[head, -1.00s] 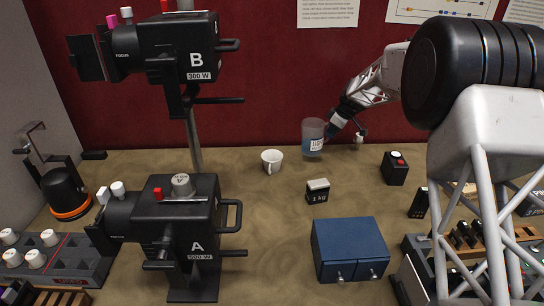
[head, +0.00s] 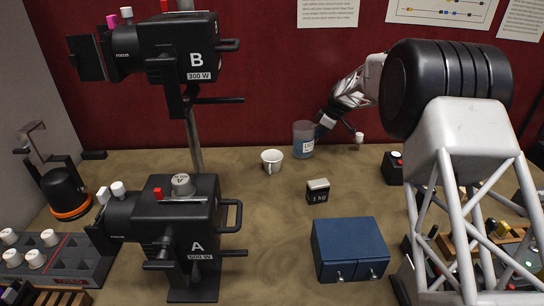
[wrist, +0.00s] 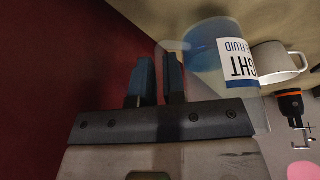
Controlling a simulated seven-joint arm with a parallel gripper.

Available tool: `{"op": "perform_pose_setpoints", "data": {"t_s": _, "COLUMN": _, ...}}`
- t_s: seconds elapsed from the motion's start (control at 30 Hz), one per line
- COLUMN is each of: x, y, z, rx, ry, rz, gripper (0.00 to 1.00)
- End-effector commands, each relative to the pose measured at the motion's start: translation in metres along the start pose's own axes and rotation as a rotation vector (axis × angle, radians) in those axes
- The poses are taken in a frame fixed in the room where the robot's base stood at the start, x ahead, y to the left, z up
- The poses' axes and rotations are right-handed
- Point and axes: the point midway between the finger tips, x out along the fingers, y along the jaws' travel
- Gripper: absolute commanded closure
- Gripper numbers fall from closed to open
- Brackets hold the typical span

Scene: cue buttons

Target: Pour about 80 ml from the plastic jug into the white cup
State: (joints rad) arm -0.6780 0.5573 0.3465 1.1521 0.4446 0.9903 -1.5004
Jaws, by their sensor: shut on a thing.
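The clear plastic jug (head: 303,139), with blue liquid low inside and a white label, is close to upright behind and to the right of the white cup (head: 272,161). My gripper (head: 320,129) is at the jug's right side, shut on it. The wrist view shows the gripper's two blue-grey fingers (wrist: 160,82) close together beside the jug (wrist: 212,58), with the cup (wrist: 282,63) just beyond. The cup stands upright on the table; its inside looks pale, and its contents are too small to tell. The jug's grip point is partly hidden.
Lamp A (head: 185,225) and lamp B (head: 185,50) stand left on a pole. A button box (head: 392,168) is to the right. Table around the cup is clear.

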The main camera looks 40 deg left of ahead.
Motion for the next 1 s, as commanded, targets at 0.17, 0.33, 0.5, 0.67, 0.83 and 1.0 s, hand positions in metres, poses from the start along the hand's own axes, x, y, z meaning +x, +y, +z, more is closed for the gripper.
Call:
{"op": "perform_pose_setpoints", "data": {"t_s": 0.17, "x": -0.008, "y": -0.003, "z": -0.006, "rx": -0.024, "ry": -0.035, "rz": 0.05, "gripper": 1.0}}
{"op": "perform_pose_setpoints", "data": {"t_s": 0.33, "x": -0.017, "y": -0.008, "z": -0.015, "rx": -0.057, "ry": -0.088, "rz": 0.125, "gripper": 1.0}}
{"op": "perform_pose_setpoints", "data": {"t_s": 0.5, "x": -0.025, "y": -0.016, "z": -0.023, "rx": -0.093, "ry": -0.152, "rz": 0.208, "gripper": 1.0}}
{"op": "perform_pose_setpoints", "data": {"t_s": 0.67, "x": -0.032, "y": -0.024, "z": -0.032, "rx": -0.128, "ry": -0.21, "rz": 0.288, "gripper": 1.0}}
{"op": "perform_pose_setpoints", "data": {"t_s": 0.83, "x": -0.037, "y": -0.034, "z": -0.042, "rx": -0.165, "ry": -0.271, "rz": 0.371, "gripper": 1.0}}
{"op": "perform_pose_setpoints", "data": {"t_s": 1.0, "x": -0.04, "y": -0.045, "z": -0.052, "rx": -0.201, "ry": -0.334, "rz": 0.454, "gripper": 1.0}}
